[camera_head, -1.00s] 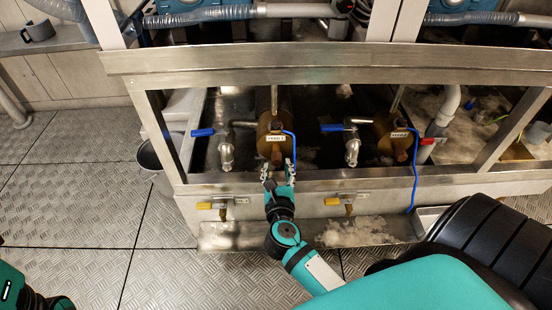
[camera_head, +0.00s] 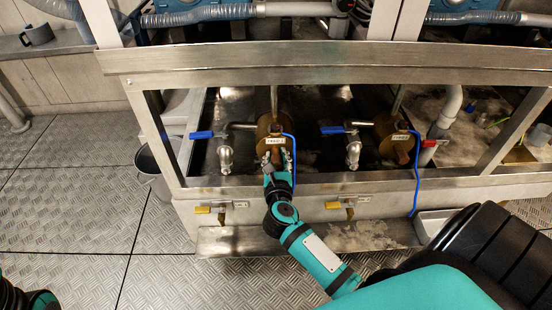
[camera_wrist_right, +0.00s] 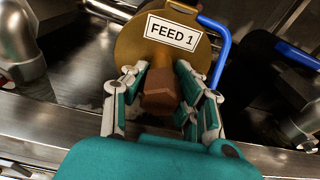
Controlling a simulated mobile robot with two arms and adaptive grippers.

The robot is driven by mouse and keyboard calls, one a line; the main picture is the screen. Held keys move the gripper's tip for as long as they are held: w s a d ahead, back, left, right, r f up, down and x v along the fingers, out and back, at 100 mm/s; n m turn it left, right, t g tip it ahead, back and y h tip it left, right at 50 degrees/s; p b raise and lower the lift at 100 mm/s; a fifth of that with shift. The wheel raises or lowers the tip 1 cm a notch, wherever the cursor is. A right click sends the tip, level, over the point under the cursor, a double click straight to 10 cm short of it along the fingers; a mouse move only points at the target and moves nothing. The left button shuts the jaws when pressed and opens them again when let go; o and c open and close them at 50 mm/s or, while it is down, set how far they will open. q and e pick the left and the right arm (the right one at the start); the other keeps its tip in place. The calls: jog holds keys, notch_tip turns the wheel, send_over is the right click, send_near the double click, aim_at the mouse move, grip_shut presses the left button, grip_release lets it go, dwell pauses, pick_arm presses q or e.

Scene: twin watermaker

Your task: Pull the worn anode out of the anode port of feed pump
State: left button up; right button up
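The brass feed pump (camera_head: 268,129) labelled FEED 1 stands behind the front rail in the head view and fills the top of the right wrist view (camera_wrist_right: 128,48). The worn anode shows as a brown hexagonal head (camera_wrist_right: 160,92) projecting from the pump face below the label; its inner part is hidden in the port. My right gripper (camera_wrist_right: 163,84) is open, with one finger on each side of the head. The fingertips are close to its sides; I cannot tell whether they touch. My left gripper is out of view.
A blue cable (camera_head: 295,155) runs beside the pump. Blue-handled valves (camera_head: 225,150) (camera_head: 353,148) stand on either side. A second brass pump (camera_head: 395,140) is to the right. The steel rail (camera_head: 340,180) passes below my right gripper. A grey bucket (camera_head: 150,165) stands left.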

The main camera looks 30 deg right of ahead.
grip_shut()
jog(key=o, duration=0.7)
grip_release()
jog(key=shift+c, duration=0.2)
